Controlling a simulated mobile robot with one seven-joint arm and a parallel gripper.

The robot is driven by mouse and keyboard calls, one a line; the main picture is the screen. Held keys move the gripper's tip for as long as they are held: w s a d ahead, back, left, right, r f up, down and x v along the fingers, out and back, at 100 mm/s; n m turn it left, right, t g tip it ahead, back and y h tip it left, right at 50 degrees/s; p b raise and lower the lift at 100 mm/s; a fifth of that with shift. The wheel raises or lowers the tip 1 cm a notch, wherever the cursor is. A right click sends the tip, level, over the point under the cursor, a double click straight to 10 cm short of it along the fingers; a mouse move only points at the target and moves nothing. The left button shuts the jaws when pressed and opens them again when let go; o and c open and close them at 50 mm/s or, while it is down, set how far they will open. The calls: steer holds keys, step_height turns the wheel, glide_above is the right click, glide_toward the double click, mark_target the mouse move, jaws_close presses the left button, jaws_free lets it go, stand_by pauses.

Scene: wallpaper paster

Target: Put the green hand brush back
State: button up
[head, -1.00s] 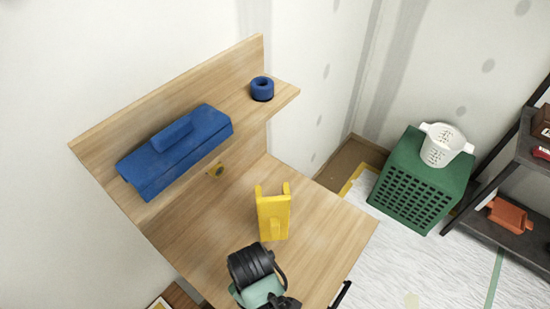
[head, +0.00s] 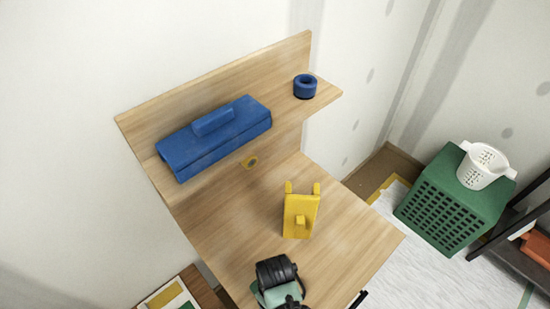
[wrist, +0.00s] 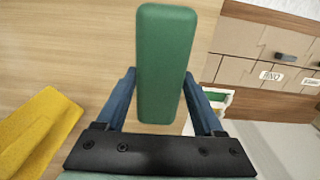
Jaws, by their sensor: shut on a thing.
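The green hand brush (wrist: 165,65) shows in the wrist view as a long green block with rounded corners. My gripper (wrist: 158,78) is shut on it, with one blue finger on each side. In the head view, my dark wrist (head: 277,272) is at the bottom, over the near part of the wooden desk (head: 235,215). The gripper's fingers and the brush are hidden there. A yellow holder-like piece with two upright prongs (head: 300,216) stands on the desk just beyond my wrist. Its edge also shows at the left of the wrist view (wrist: 40,130).
A blue case (head: 215,138) and a blue ring (head: 305,86) sit on the raised wooden shelf (head: 325,92). A green crate (head: 445,205) with a white basket (head: 484,166) on it stands on the floor at right. The desk's right part is clear.

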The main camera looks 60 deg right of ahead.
steer(key=shift+f+p, duration=0.35)
steer(key=shift+f, duration=0.6)
steer(key=o, duration=1.4)
steer(key=shift+f+b, duration=0.35)
steer(key=shift+b, duration=0.25)
steer(key=r, duration=1.3)
steer(key=shift+w+a+r, duration=0.1)
steer(key=shift+w, duration=0.15)
